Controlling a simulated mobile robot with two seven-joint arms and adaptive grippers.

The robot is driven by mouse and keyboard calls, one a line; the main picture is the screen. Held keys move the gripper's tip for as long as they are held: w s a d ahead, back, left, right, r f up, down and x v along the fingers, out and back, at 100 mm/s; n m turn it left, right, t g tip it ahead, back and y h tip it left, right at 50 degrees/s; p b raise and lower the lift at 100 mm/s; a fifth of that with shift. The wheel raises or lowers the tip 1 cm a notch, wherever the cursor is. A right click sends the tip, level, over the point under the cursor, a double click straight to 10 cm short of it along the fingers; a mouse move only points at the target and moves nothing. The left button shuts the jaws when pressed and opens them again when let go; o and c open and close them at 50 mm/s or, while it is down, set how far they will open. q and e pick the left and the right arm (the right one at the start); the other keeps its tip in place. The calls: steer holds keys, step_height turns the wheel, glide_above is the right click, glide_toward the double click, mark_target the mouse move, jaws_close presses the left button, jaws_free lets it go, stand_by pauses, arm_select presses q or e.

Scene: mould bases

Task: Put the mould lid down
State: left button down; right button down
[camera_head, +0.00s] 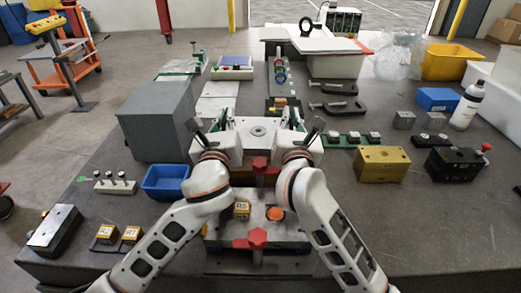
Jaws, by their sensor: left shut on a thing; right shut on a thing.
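The mould lid (258,146) is a pale grey metal block with a round ring on top, in the middle of the head view. My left gripper (203,137) is shut on its left side and my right gripper (311,136) on its right side. The fingertips are partly hidden by the wrists. The lid looks level. A mould base (256,207) lies in front of and below it, with an orange disc (275,213) and an R5-marked yellow block (242,210). I cannot tell whether the lid touches anything beneath.
Red clamp knobs (257,238) stand at the base's front and back. A grey box (158,120) and a blue bin (166,182) are close on the left. A yellow block (382,164) and a black block (455,164) stand right. The table's front right is clear.

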arm_select(q)
steer(key=shift+a+f, duration=0.15)
steer(key=shift+f, duration=0.05)
arm_select(e)
steer(key=shift+f, duration=0.1)
arm_select(q)
steer(key=c, duration=2.2)
jaws_free()
arm_select(e)
steer(key=c, duration=2.2)
jaws_free()
steer(key=shift+f, duration=0.1)
arm_select(q)
steer(key=shift+f, duration=0.1)
steer(key=shift+s, duration=0.15)
